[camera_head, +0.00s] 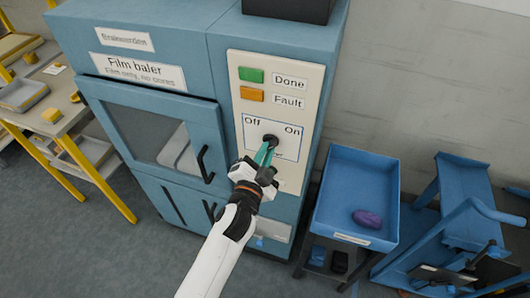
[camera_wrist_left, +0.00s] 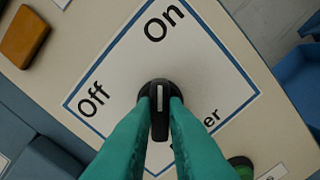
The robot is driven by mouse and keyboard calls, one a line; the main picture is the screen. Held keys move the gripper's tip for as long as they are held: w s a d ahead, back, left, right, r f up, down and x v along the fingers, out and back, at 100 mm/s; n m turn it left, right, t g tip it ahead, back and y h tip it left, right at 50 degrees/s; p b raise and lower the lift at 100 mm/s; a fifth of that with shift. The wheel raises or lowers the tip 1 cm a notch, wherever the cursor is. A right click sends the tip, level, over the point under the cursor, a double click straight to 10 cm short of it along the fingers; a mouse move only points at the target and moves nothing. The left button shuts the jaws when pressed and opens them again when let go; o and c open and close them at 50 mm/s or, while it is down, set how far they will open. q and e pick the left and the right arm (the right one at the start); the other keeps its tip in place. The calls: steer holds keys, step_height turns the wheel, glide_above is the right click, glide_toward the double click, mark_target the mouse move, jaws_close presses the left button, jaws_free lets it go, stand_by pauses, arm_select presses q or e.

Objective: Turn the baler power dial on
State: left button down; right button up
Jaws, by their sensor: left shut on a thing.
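The baler power dial is a black knob (camera_head: 270,139) on the cream control panel, on a white label with a blue border between "Off" and "On". It also shows in the left wrist view (camera_wrist_left: 160,92). Its bar carries a white line that runs up the wrist picture, in line with "On". My left gripper (camera_head: 265,154) is shut on the dial, with one green finger on each side of the bar. The word under the dial is partly hidden by the fingers. My right gripper is in neither view.
The blue film baler (camera_head: 211,68) has a door with a black handle (camera_head: 205,164) left of the panel. Green (camera_head: 251,75) and orange (camera_head: 252,95) lamps sit above the dial. A blue tray (camera_head: 355,180) with a purple roll (camera_head: 367,218) stands at the right.

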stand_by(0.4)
arm_select(q)
steer(key=c, duration=1.4)
jaws_free()
steer(key=shift+c, duration=0.2)
steer(key=b+v, duration=0.2)
steer(key=v, duration=1)
steer(key=shift+b, duration=0.4)
